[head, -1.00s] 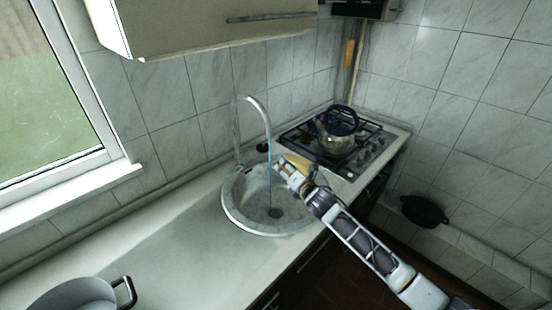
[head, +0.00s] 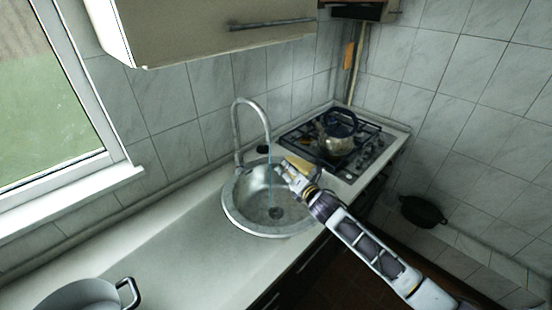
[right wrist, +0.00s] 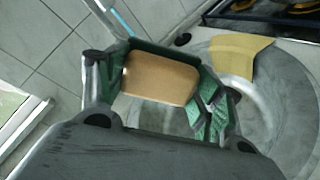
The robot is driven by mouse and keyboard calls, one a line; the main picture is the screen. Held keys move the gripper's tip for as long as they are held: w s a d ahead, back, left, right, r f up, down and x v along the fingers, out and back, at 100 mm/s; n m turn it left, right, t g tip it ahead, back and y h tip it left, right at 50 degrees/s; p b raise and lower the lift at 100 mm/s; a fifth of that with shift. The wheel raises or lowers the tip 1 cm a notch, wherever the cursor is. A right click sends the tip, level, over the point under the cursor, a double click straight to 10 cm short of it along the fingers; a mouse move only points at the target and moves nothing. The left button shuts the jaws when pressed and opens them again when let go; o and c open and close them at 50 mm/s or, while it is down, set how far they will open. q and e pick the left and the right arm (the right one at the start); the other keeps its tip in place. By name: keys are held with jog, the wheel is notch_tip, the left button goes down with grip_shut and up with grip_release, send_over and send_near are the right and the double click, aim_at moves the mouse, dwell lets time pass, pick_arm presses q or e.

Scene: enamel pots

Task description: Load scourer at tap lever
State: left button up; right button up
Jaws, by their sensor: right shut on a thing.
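My right gripper (head: 283,170) is over the right side of the round sink, just right of the tap's water stream. In the right wrist view the right gripper (right wrist: 160,85) is shut on a tan block, which looks like the scourer (right wrist: 158,78), between its green-edged fingers. The curved metal tap (head: 250,102) stands behind the sink, apart from the gripper. A thin blue stream (head: 270,175) falls from its spout. I cannot make out the tap lever clearly. My left gripper is not in view.
A yellow cloth-like piece (right wrist: 240,54) lies by the sink rim (head: 228,208). A kettle (head: 338,130) stands on the gas hob (head: 318,152) at the right. A pot (head: 78,295) sits at the front left. The counter (head: 150,240) left of the sink is clear.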

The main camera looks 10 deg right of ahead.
jog(key=shift+s+d+r, duration=0.25)
jog(key=shift+s+r, duration=0.4)
jog(key=shift+s, duration=0.15)
jog(key=shift+s+d+r, duration=0.2)
jog(key=shift+s+r, duration=0.4)
jog(key=shift+s, duration=0.15)
